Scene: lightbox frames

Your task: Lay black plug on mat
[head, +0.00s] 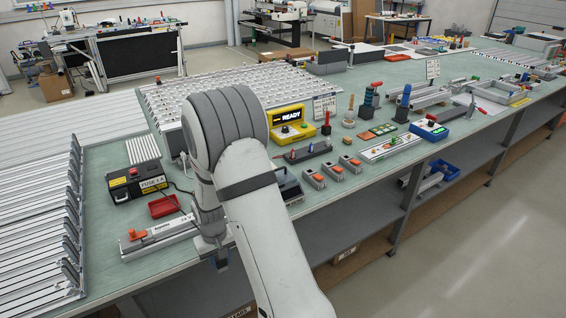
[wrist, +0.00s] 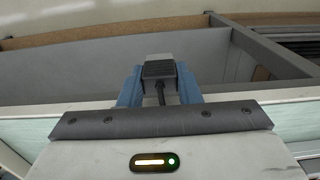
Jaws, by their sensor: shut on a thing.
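My gripper (wrist: 158,85) is shut on the black plug (wrist: 160,69). In the wrist view the plug sits between the two blue fingers, with a short dark cable running back toward the gripper body. In the head view my gripper (head: 220,262) hangs low at the bench's front edge, partly hidden by my arm, and the plug cannot be made out there. I cannot clearly identify a mat. A dark flat item (head: 288,186) lies on the bench just right of my arm, partly covered by it.
The green bench (head: 118,205) holds a black fuse box (head: 138,184), a red tray (head: 164,206), a clamp fixture (head: 158,238) and a yellow READY box (head: 291,125). Orange-topped blocks (head: 333,172) stand right of my arm. A grey shelf (wrist: 75,65) shows below the bench edge.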

